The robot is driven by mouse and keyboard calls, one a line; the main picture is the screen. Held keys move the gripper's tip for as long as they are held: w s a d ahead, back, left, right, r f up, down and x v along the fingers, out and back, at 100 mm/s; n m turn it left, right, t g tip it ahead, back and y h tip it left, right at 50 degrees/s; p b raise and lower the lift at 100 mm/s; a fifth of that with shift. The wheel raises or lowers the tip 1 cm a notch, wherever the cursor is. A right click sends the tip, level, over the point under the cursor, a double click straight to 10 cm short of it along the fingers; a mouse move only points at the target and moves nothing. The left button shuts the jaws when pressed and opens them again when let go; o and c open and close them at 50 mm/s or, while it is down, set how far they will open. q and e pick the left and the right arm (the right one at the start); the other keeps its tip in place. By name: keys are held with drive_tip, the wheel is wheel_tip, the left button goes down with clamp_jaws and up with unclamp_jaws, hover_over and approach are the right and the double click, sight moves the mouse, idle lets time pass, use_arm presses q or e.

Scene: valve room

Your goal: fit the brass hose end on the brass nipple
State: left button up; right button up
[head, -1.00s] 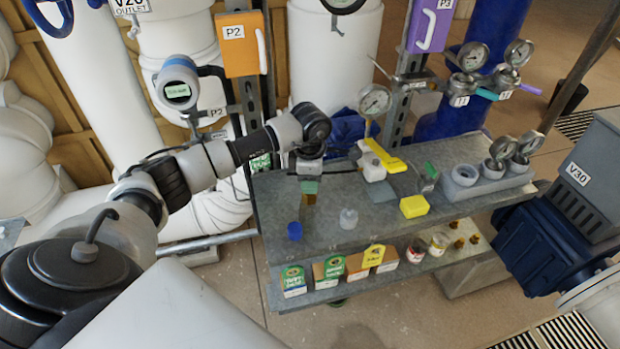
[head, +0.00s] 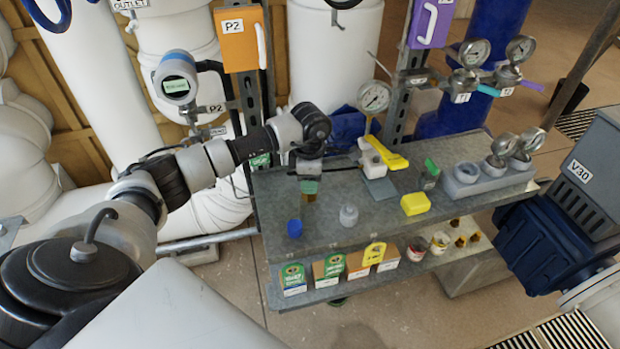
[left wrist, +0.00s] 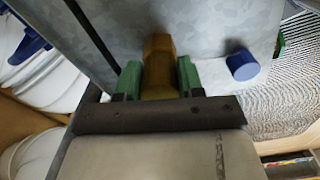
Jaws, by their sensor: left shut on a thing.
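My left gripper (head: 309,187) is over the left part of the grey metal bench, pointing down. Its green fingers are shut on a brass piece, which I take for the brass hose end (head: 309,198). In the left wrist view the brass hose end (left wrist: 158,68) has a six-sided tip and sits between the two green fingers (left wrist: 158,82). I cannot tell whether it touches the bench. Small brass fittings (head: 460,241) stand on the lower shelf; I cannot tell whether one is the brass nipple. My right gripper is not in view.
The blue cap also shows in the left wrist view (left wrist: 242,66). Several boxes (head: 358,264) line the lower shelf.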

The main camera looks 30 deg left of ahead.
use_arm(q)
drive_tip(key=o, duration=0.9)
